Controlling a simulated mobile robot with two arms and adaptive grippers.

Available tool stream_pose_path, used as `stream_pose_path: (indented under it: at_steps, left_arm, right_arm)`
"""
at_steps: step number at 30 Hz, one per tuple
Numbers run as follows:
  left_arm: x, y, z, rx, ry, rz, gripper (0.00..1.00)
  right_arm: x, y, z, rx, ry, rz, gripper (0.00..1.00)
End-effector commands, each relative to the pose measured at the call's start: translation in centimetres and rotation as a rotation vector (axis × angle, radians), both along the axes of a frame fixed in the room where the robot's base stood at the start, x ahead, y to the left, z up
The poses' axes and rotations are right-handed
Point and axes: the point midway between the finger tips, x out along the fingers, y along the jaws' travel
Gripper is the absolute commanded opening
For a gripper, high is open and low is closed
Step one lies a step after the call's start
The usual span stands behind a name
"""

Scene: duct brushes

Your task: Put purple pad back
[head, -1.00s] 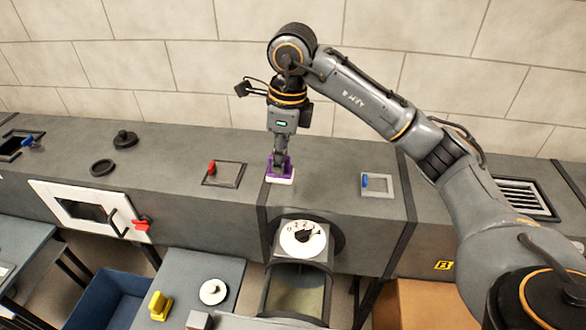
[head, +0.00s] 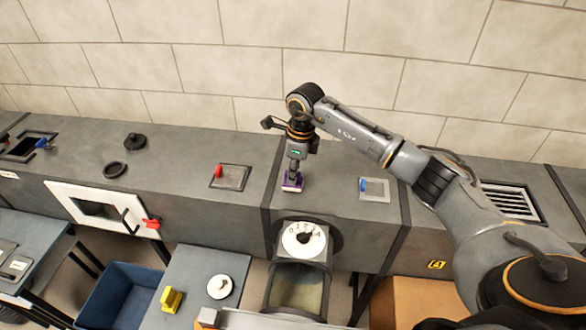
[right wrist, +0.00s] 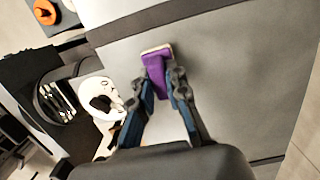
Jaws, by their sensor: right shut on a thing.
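The purple pad (head: 291,185) has a pale underside and is in my right gripper (head: 293,175), above or on the top of the grey duct, left of the blue-handled hatch. In the right wrist view the purple pad (right wrist: 157,72) sits between the fingertips of my right gripper (right wrist: 162,82), its pale edge facing away. I cannot tell whether the pad touches the duct. My left gripper is not in view.
The white dial (head: 304,241) is just in front of the duct below the pad. A red-handled hatch (head: 230,176) and a blue-handled hatch (head: 374,189) flank it. A yellow pad (head: 171,299) and a white round piece (head: 221,287) lie on the front table (head: 190,262). A blue bin (head: 122,290) stands left.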

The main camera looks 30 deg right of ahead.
Motion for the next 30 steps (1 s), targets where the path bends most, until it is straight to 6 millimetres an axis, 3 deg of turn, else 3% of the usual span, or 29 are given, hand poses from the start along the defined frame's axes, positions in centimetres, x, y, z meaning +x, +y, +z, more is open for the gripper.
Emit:
stream_pose_path:
  at_steps: [7, 8, 11, 23, 26, 30]
  left_arm:
    - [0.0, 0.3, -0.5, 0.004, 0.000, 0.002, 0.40]
    - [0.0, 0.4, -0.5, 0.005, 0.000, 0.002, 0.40]
    - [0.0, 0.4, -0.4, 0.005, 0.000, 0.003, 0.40]
    - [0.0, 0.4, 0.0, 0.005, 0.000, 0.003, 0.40]
    - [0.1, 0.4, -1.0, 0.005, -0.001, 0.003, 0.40]
    - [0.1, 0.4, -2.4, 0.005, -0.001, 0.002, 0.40]
  right_arm:
    - [0.0, 0.0, -0.4, 0.001, -0.001, 0.001, 0.00]
    - [0.0, 0.0, -0.4, 0.001, -0.001, 0.001, 0.16]
    - [0.0, 0.1, -0.3, 0.001, -0.001, 0.001, 0.37]
    - [0.0, 0.0, 0.3, 0.001, -0.001, 0.000, 0.37]
    - [0.0, -0.1, 1.3, 0.000, -0.005, 0.001, 0.37]
    - [-0.2, -0.5, 4.1, 0.000, -0.007, 0.000, 0.37]
